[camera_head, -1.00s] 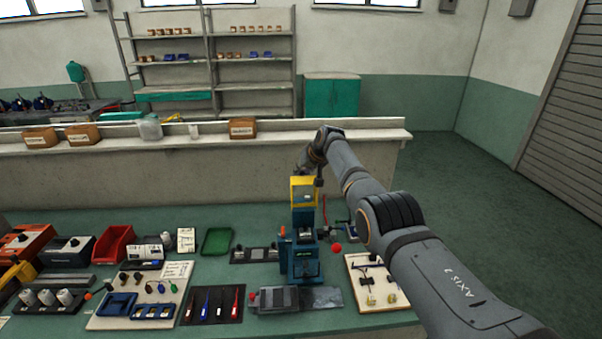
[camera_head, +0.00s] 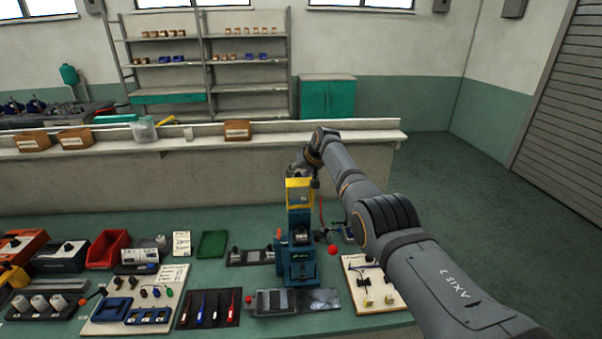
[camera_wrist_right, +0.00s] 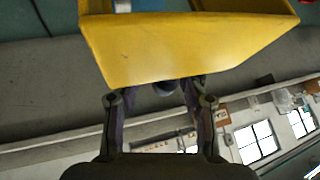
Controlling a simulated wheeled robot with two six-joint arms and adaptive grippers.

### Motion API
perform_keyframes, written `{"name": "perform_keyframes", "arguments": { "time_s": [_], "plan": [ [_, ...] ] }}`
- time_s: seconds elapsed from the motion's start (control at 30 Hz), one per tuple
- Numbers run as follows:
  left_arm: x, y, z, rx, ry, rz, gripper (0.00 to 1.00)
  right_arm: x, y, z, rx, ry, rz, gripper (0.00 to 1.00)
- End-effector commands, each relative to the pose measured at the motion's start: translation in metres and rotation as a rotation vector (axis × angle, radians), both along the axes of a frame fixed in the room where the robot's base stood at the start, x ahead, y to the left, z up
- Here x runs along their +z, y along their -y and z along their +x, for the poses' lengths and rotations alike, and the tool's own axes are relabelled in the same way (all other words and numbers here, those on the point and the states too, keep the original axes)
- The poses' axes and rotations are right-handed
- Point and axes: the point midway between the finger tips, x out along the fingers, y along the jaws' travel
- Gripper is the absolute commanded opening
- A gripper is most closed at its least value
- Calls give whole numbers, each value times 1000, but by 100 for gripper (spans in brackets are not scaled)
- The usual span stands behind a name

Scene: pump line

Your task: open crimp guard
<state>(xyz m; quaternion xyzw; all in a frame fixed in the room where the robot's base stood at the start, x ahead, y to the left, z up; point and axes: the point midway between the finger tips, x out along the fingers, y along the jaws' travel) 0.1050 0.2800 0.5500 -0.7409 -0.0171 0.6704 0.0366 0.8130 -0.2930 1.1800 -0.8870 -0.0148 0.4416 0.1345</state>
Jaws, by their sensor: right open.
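The yellow crimp guard (camera_head: 299,184) sits at the top of the blue crimp press (camera_head: 298,262), which stands on the green bench. In the right wrist view the guard (camera_wrist_right: 180,48) is large and close, a yellow panel across the upper middle. My right gripper (camera_wrist_right: 158,90) is open, with its two fingers reaching up to the guard's lower edge. The guard hides the fingertips, so I cannot tell whether they touch it. In the head view my right arm reaches behind the press and its gripper is mostly hidden there. My left gripper is not in view.
A red ball-shaped knob (camera_head: 333,251) shows just right of the press. A pale board with small parts (camera_head: 372,284) lies at the right. A tool mat (camera_head: 208,308), a green tray (camera_head: 213,244) and a red bin (camera_head: 107,249) are to the left. A low wall (camera_head: 130,185) stands behind the bench.

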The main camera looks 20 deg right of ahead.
Motion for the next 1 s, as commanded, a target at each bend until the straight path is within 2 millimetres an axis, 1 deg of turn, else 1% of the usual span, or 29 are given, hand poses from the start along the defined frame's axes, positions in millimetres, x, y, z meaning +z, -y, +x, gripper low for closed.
{"name": "perform_keyframes", "arguments": {
  "time_s": [0.17, 0.33, 0.6, 0.7, 0.8, 1.0],
  "plan": [
    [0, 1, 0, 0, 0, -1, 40, 8, 3, -5, -2, 2, 1, 42],
    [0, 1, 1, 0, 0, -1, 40, 22, 5, -18, 0, 2, -2, 42],
    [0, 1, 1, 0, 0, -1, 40, 66, 15, -53, -3, 0, -2, 42],
    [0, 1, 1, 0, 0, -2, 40, 79, 18, -63, -3, -1, 0, 42],
    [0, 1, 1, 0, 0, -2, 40, 87, 19, -70, -2, -1, 1, 42],
    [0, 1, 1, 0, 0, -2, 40, 91, 20, -73, -2, -4, 0, 42]
  ]
}}
